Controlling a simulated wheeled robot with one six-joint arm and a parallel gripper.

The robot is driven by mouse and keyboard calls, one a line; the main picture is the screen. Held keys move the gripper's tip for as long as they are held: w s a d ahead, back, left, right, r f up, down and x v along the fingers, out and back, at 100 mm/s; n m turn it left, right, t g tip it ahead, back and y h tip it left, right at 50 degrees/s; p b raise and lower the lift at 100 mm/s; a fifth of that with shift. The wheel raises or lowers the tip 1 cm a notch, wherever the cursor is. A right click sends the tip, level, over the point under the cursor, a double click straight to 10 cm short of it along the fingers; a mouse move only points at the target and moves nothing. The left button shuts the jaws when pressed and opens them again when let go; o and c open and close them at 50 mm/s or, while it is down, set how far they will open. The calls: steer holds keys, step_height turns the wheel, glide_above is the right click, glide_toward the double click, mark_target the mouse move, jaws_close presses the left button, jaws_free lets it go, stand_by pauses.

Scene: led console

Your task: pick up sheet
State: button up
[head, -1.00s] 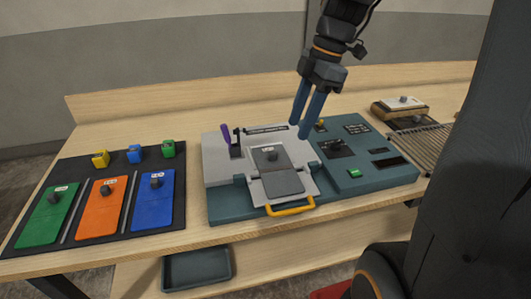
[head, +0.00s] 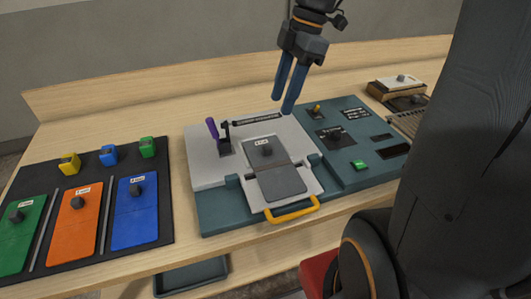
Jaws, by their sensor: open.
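A grey sheet with a dark knob and a small white label (head: 276,180) lies on the light tray of the console (head: 225,210). The tray has a yellow handle (head: 292,210) at its front. Green (head: 18,245), orange (head: 76,225) and blue (head: 134,220) sheets, each with a dark knob, lie on a black mat at the left. My gripper (head: 283,105) hangs above the back of the console, its two blue fingers apart and pointing down, with nothing between them. It is above and behind the grey sheet, clear of it.
A purple lever (head: 212,128) stands at the console's left. Yellow (head: 69,163), blue (head: 108,154) and green (head: 147,147) blocks sit along the mat's back edge. A green button (head: 360,165) is on the right panel. A wooden block stack (head: 395,90) stands at the far right.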

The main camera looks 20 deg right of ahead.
steer(key=b, duration=0.8)
glide_toward(267, 146)
steer(key=f, duration=0.1)
steer(key=shift+p+x, duration=1.1)
steer(key=shift+x, duration=2.65)
steer(key=shift+s, duration=0.1)
jaws_close()
